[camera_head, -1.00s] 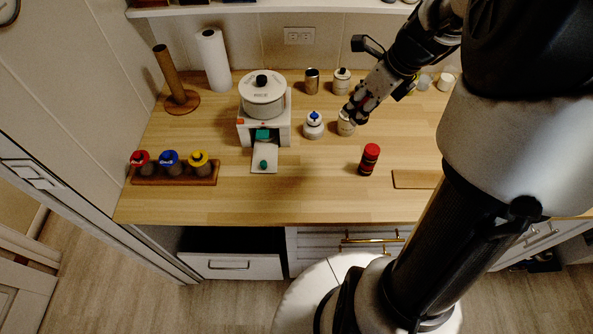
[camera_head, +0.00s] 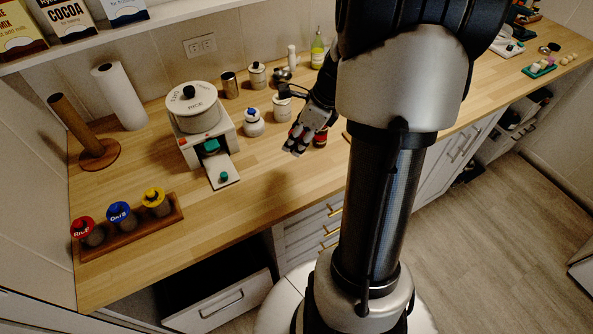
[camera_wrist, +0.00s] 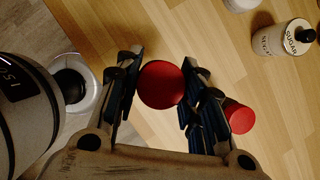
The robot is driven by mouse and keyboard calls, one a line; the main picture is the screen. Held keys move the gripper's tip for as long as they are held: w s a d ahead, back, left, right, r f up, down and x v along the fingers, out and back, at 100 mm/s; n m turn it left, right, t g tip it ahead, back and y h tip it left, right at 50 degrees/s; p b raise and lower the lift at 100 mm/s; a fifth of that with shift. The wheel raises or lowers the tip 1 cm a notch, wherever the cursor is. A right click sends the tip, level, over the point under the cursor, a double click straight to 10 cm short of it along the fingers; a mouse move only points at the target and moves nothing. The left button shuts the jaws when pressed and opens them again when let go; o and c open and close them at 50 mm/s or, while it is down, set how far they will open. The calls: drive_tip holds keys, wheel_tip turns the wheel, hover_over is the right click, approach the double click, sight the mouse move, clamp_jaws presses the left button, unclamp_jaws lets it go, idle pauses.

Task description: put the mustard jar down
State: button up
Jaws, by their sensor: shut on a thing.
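My gripper (camera_head: 297,150) hangs over the wooden counter, in front of the white jars. In the wrist view my gripper (camera_wrist: 160,95) is shut on a jar with a round red lid, taken to be the mustard jar (camera_wrist: 161,84). The lid shows from above between the fingers; its label and base are hidden. In the head view the fingers hide the held jar, and whether it touches the counter cannot be told. A second red-capped jar (camera_wrist: 240,117) stands just right of the fingers; it also shows beside my gripper in the head view (camera_head: 320,138).
A sugar canister (camera_wrist: 283,38) stands to the upper right in the wrist view. In the head view, a blue-topped white jar (camera_head: 253,123), a white jar (camera_head: 282,108) and a white dispenser (camera_head: 196,116) stand behind left. The counter's front strip (camera_head: 245,205) is clear.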

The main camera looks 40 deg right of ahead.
wheel_tip(320, 180, down, 11)
drive_tip(key=b, duration=0.4)
drive_tip(key=shift+r, duration=0.15)
drive_tip(key=o, duration=0.9)
drive_tip(key=shift+r, duration=0.1)
drive_tip(key=p+v, duration=0.4)
drive_tip(key=v, duration=0.7)
drive_tip(key=shift+s+r+p, duration=0.15)
drive_tip(key=shift+r+p, duration=0.2)
drive_tip(key=shift+p, duration=0.05)
